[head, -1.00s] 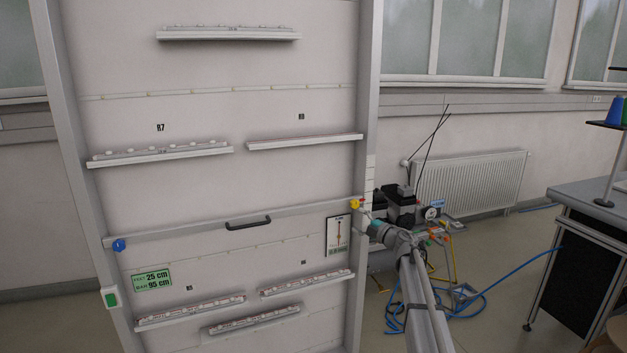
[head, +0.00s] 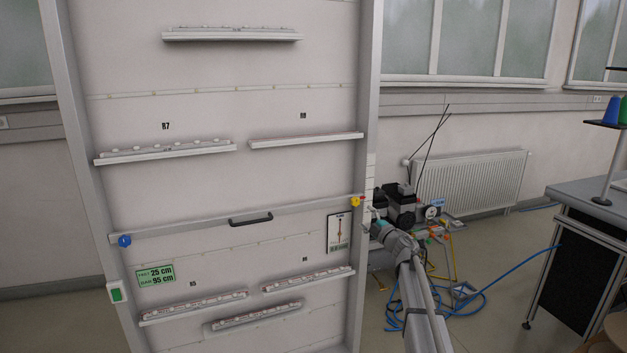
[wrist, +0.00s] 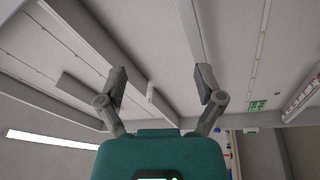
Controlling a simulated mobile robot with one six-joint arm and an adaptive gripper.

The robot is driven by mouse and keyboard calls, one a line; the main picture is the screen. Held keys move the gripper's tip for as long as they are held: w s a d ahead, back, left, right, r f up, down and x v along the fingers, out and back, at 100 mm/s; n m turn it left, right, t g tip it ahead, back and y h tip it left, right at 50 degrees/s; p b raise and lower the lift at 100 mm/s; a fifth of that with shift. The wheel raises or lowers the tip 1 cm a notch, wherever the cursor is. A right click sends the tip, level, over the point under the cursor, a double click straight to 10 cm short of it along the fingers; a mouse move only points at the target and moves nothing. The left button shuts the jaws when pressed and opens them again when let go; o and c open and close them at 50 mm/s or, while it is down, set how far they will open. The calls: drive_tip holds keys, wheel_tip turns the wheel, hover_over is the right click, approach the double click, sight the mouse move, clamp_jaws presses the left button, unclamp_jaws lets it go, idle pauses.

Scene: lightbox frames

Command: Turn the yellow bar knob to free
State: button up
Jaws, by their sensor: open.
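The yellow bar knob (head: 355,201) sits at the right end of the horizontal rail, beside the frame's right post. A small red mark shows just right of it. It is too small to tell which way its bar points. My gripper (head: 371,213) is just right of and slightly below the knob in the head view, apart from it as far as I can see. In the wrist view my gripper (wrist: 162,84) has its two fingers wide apart with nothing between them. I cannot make out the knob in the wrist view.
A blue knob (head: 124,240) is at the rail's left end, and a black handle (head: 250,219) is at its middle. Black equipment (head: 402,205) with cables stands behind my arm. A dark-sided bench (head: 590,265) is at right.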

drive_tip(key=s+d+f+m+g+h, duration=0.35)
drive_tip(key=s+f+m+h, duration=0.25)
drive_tip(key=s+m+h, duration=0.25)
drive_tip(key=s+d+f+m+g+h, duration=0.2)
drive_tip(key=s+d+f+m+h, duration=0.4)
drive_tip(key=s+m, duration=0.35)
drive_tip(key=s+a+f+m+g+y, duration=0.1)
drive_tip(key=s+a+f+g, duration=0.15)
drive_tip(key=s, duration=0.35)
drive_tip(key=s+a+f+m+g, duration=0.1)
drive_tip(key=s+a+f+g, duration=0.1)
drive_tip(key=s+f+g, duration=0.35)
drive_tip(key=s+a+f+g+y, duration=0.1)
drive_tip(key=s+a+g+y, duration=0.15)
drive_tip(key=s, duration=0.55)
drive_tip(key=s+a+f+g+y, duration=0.1)
drive_tip(key=s+a, duration=0.3)
drive_tip(key=s, duration=0.4)
wheel_tip(320, 180, up, 15)
drive_tip(key=p, duration=1.4)
drive_tip(key=shift+w+d+p, duration=0.15)
drive_tip(key=shift+w+p, duration=0.25)
drive_tip(key=shift+r, duration=0.1)
